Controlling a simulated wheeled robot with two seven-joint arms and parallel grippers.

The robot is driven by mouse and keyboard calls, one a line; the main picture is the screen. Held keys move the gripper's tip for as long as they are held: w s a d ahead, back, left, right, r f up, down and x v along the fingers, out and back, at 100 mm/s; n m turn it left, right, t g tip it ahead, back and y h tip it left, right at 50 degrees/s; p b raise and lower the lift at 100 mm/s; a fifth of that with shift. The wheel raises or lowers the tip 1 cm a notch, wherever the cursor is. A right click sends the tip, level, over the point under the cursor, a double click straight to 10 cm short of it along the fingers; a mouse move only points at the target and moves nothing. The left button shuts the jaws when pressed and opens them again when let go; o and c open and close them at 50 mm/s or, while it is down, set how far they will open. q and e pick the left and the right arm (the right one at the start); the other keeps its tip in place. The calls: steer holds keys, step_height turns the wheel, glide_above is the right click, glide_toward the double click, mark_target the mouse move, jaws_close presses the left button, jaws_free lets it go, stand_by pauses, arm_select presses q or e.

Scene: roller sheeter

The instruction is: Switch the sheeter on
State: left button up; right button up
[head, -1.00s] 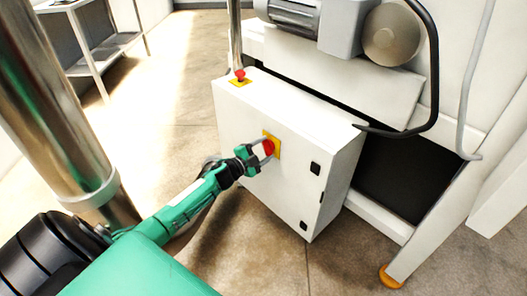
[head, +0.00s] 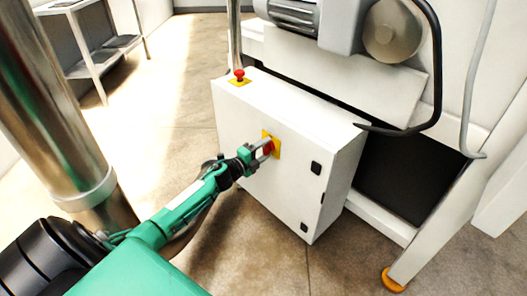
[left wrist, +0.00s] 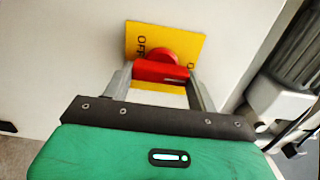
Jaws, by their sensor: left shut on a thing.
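The sheeter's white control box (head: 240,115) stands in the middle of the head view. On its front face is a red rotary switch (head: 267,148) on a yellow plate (head: 276,145). In the left wrist view the red switch handle (left wrist: 160,72) lies between my fingers, in front of the yellow plate (left wrist: 192,48) with partly visible "OFF" lettering. My left gripper (head: 265,149) is shut on the switch handle. The handle's exact angle is hard to read in the head view. My right gripper is not in view.
A red emergency button (head: 239,74) on a yellow base sits on top of the box. The sheeter's motor (head: 290,14) and a black cable (head: 438,80) are above and to the right. A metal shelf (head: 90,40) stands at the back left. The floor left of the box is clear.

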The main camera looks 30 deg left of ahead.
arm_select(q)
steer(key=shift+f, duration=0.1)
steer(key=o, duration=1)
steer(key=shift+s, duration=0.1)
steer(key=v, duration=1.3)
steer(key=shift+s+p, duration=0.3)
steer(key=shift+p, duration=0.1)
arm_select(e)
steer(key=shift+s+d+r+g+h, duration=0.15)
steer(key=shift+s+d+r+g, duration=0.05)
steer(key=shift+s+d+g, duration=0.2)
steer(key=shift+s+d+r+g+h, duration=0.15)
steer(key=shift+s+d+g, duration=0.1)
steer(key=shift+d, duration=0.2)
arm_select(q)
steer(key=shift+a, duration=0.1)
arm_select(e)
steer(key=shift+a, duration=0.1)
